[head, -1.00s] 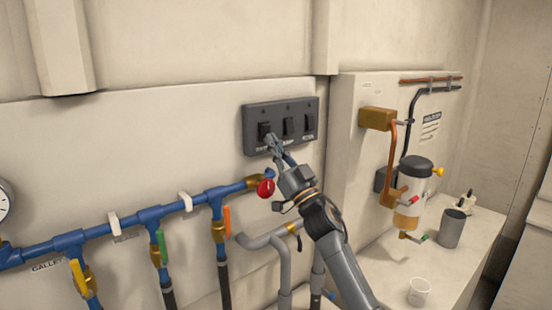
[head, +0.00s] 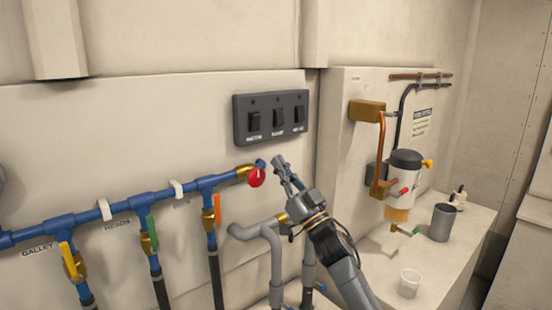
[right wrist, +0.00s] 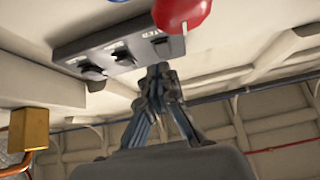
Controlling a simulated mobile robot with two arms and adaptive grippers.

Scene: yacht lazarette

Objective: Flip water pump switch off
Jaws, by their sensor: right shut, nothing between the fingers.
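A dark grey switch panel (head: 265,105) with three black rocker switches is on the wall in the head view. The left switch (head: 253,121) has a label under it that looks like "WATER", too small to read surely. The middle switch (head: 277,119) and right switch (head: 299,115) are beside it. I cannot tell surely which way each rocker is tipped. My right gripper (head: 279,161) is shut and empty, below the panel and apart from it. In the right wrist view the fingers (right wrist: 158,72) are together, with the panel (right wrist: 105,45) beyond. My left gripper is not in view.
A red valve knob (head: 257,177) ends the blue pipe (head: 140,203), close left of my right gripper. Several valve levers hang along that pipe. Grey pipes (head: 262,233) run below. At right are a filter unit (head: 402,180), a grey cup (head: 442,222) and a white cup (head: 409,283).

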